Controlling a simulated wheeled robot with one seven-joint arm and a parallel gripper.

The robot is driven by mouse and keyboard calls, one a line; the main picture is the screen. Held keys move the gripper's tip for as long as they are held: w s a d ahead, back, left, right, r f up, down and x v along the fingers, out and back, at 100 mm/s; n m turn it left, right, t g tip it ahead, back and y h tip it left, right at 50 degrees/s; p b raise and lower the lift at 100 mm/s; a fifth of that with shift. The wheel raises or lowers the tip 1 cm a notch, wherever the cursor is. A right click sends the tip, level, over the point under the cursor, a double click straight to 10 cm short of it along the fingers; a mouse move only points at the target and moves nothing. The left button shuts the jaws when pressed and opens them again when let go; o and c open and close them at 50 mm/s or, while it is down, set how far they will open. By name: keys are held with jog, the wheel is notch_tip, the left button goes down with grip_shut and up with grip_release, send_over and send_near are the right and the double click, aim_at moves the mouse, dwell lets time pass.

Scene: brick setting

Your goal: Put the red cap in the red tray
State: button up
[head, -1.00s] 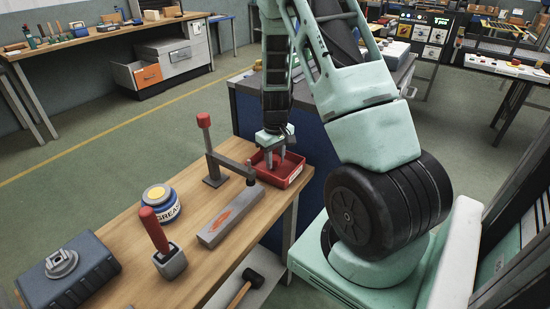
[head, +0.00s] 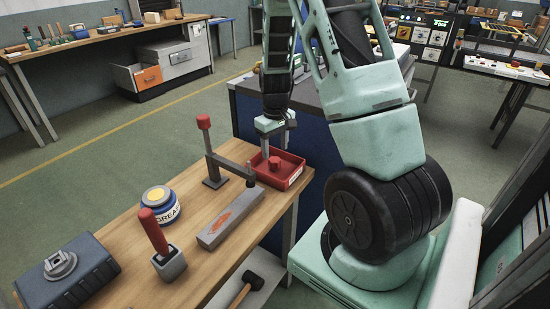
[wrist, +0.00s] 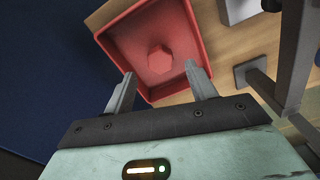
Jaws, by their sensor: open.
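The red cap (head: 274,164) sits inside the red tray (head: 293,181) at the far right end of the wooden workbench. In the wrist view the cap (wrist: 160,59) rests on the floor of the tray (wrist: 117,33), clear of the walls. My gripper (head: 277,150) is above and just behind the tray, its fingers apart. In the wrist view my gripper (wrist: 162,90) is open and empty, with the cap beyond the fingertips and not touched by them.
A toggle clamp with a red knob (head: 204,122) stands left of the tray. A grey block (head: 231,217), a grease tub (head: 160,202), a red-handled tool (head: 154,230) and a dark case (head: 70,275) lie along the bench. A blue cabinet (head: 317,142) is behind.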

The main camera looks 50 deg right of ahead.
aim_at(275, 160)
notch_tip(275, 160, up, 7)
jog(key=s+a+r+n+y, duration=0.1)
jog(key=a+r+n, duration=0.15)
jog(key=a, duration=1.15)
jog(key=s+a+r+n, duration=0.2)
jog(key=a+n, duration=0.1)
jog(key=a, duration=1.1)
jog(key=s+a+r+n, duration=0.1)
jog(key=s+a+n, duration=0.3)
jog(key=s+a, duration=0.8)
jog(key=s, duration=0.3)
jog(key=shift+s+a, duration=0.35)
